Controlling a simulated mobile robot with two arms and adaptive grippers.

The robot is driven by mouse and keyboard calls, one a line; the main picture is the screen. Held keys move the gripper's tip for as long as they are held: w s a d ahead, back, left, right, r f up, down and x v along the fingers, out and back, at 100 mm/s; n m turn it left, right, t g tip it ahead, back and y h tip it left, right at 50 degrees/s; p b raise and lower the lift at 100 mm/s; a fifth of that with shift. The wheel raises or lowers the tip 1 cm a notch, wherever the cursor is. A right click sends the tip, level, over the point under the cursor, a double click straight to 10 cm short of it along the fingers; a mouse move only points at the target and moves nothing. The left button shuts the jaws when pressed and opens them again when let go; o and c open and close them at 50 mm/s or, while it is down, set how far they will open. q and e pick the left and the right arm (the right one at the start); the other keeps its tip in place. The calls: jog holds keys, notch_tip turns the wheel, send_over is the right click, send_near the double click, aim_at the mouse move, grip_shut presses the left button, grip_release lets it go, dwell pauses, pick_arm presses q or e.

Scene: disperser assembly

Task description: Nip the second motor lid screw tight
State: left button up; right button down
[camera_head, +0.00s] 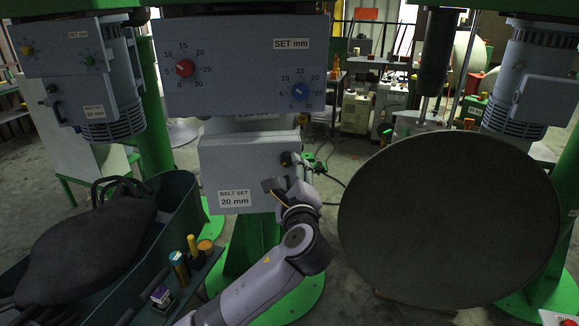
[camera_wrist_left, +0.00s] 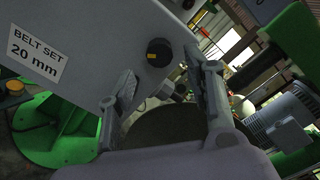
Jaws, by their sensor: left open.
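The motor lid is the grey box front (camera_head: 220,160) labelled BELT SET 20 mm, in the middle of the head view. A dark round screw knob (camera_head: 287,158) sits near its right edge. In the left wrist view a black knob (camera_wrist_left: 158,52) stands out from the lid face (camera_wrist_left: 100,35). My left gripper (camera_head: 275,184) is open in front of the lid's lower right part, just below the knob. In the left wrist view its two fingers (camera_wrist_left: 160,88) are spread, with the knob beyond and between them. No contact shows. My right gripper is out of view.
A grey panel (camera_head: 240,65) with a red and a blue dial hangs above the lid. A large dark disc (camera_head: 450,220) stands close to the right. A dark green bin (camera_head: 170,215) and a small tool rack (camera_head: 185,280) are at the lower left.

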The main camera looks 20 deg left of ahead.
pick_arm(q)
jog(key=v, duration=0.7)
jog(key=shift+s, duration=0.3)
jog(key=shift+d, duration=0.1)
notch_tip(320, 180, down, 31)
jog(key=w+n+g+h+b, duration=0.2)
jog(key=w+g+h+b, duration=0.1)
jog(key=g+b, duration=0.15)
jog(key=s+a+f+n+g+h+b, duration=0.15)
jog(key=s+f, duration=0.25)
jog(key=f, duration=0.8)
jog(key=s+a+f+n+g+h+b, duration=0.15)
jog(key=s+f, duration=0.35)
jog(key=f, duration=0.6)
jog(key=s+a+f+n+g+b, duration=0.2)
jog(key=s+f+n+g+b, duration=0.25)
jog(key=s+f, duration=1.35)
jog(key=s+a+f+n+g, duration=0.1)
jog(key=s+f+n, duration=0.2)
jog(key=s+f, duration=0.2)
jog(key=s+a+f+n+g+b, duration=0.1)
jog(key=s+f+n, duration=0.2)
jog(key=s, duration=0.9)
jog(key=s+a+f+n+g+h+b, duration=0.1)
jog(key=s+f+n, duration=0.2)
jog(key=s+f, duration=0.4)
jog(key=shift+s+a+f+g, duration=0.2)
jog(key=shift+s+g, duration=0.1)
jog(key=shift+s, duration=0.6)
